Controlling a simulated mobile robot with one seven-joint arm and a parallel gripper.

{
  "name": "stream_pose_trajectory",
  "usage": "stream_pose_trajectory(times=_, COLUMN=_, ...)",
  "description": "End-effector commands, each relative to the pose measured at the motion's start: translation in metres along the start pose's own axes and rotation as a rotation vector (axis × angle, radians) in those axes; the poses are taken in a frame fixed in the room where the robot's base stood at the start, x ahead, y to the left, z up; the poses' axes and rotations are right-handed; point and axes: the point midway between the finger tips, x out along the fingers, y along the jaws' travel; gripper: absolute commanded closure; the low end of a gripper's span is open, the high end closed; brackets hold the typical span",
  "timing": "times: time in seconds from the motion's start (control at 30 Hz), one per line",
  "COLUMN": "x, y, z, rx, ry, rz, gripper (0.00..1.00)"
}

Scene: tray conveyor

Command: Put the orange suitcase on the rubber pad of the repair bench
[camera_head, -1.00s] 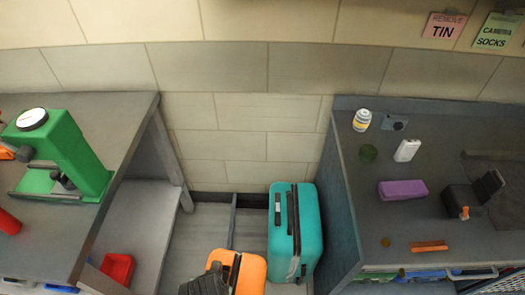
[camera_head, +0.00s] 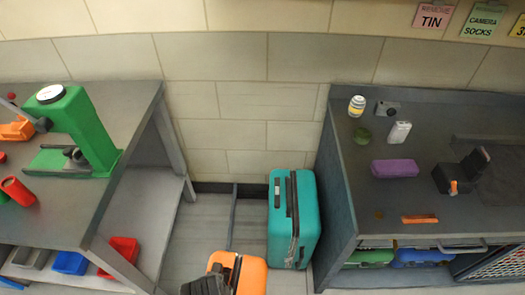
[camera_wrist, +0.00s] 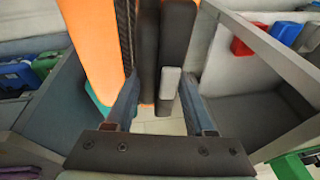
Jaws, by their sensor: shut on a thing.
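The orange suitcase (camera_head: 251,275) shows at the bottom edge of the head view, its lower part cut off. My gripper (camera_head: 204,285) is against its left side, dark and partly cut off. In the wrist view, my gripper (camera_wrist: 159,92) has its fingers around a dark handle part beside the orange shell of the suitcase (camera_wrist: 90,42). The gripper is shut on the suitcase. I cannot pick out a rubber pad with certainty; a dark flat patch (camera_head: 489,149) lies on the right bench (camera_head: 345,150).
A teal suitcase (camera_head: 305,215) stands upright on the floor between the benches, close behind the orange one. The left bench (camera_head: 130,115) carries a green press (camera_head: 85,130) and a red can (camera_head: 18,191). The right bench holds a purple block (camera_head: 395,168) and small items.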

Motion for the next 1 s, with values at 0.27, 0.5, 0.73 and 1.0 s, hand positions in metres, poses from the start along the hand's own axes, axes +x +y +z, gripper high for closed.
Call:
stream_pose_trajectory(times=0.27, x=0.024, y=0.006, z=-0.007, rx=-0.008, ry=0.005, rz=-0.005, gripper=1.00)
stream_pose_trajectory(times=0.5, x=0.059, y=0.018, z=-0.013, rx=-0.024, ry=0.000, rz=-0.008, gripper=1.00)
stream_pose_trajectory(times=0.73, x=0.095, y=0.033, z=-0.021, rx=-0.046, ry=-0.005, rz=-0.011, gripper=1.00)
stream_pose_trajectory(times=1.0, x=0.136, y=0.052, z=-0.030, rx=-0.074, ry=-0.011, rz=-0.018, gripper=1.00)
